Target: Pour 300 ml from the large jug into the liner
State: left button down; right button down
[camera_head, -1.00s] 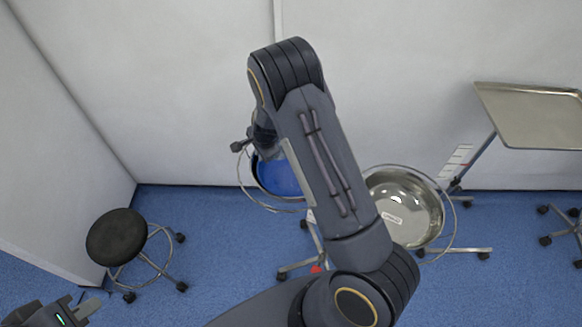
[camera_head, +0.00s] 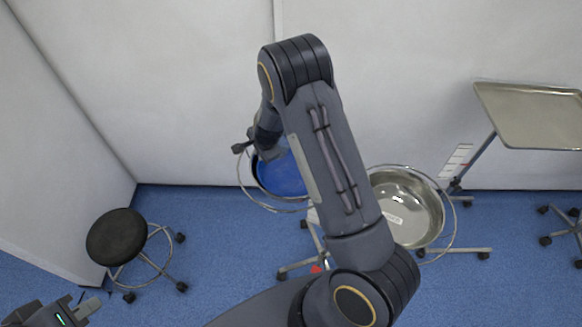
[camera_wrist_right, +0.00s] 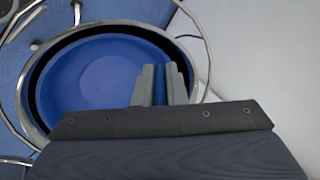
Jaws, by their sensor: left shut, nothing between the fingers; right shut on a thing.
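The blue liner (camera_wrist_right: 85,85) is a round blue bowl shape inside a metal ring stand in the right wrist view. In the head view the liner (camera_head: 282,175) shows partly behind my right arm. My right gripper (camera_wrist_right: 158,70) is over the right part of the liner, fingers close together. A narrow blue strip shows between them, but I cannot make out what is held. I cannot make out the large jug in either view. My left gripper (camera_head: 88,308) is shut and empty at the lower left of the head view, far from the liner.
A steel basin (camera_head: 408,208) sits in a second ring right of my arm. A black stool (camera_head: 117,237) stands at the left. A metal tray stand (camera_head: 535,115) is at the right. A pale wall (camera_head: 180,90) rises behind; blue floor is open between stool and stands.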

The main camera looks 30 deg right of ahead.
jog(key=shift+t, duration=0.3)
dwell(0.7)
jog(key=shift+t+b, duration=0.5)
dwell(0.9)
jog(key=shift+w+b, duration=0.1)
jog(key=shift+b, duration=0.25)
jog(key=shift+f+t+y+b, duration=0.15)
jog(key=shift+t+b, duration=0.65)
jog(key=shift+b, duration=2.3)
jog(key=shift+f+t+y+b, duration=0.15)
jog(key=shift+t+b, duration=0.65)
jog(key=shift+b, duration=2.3)
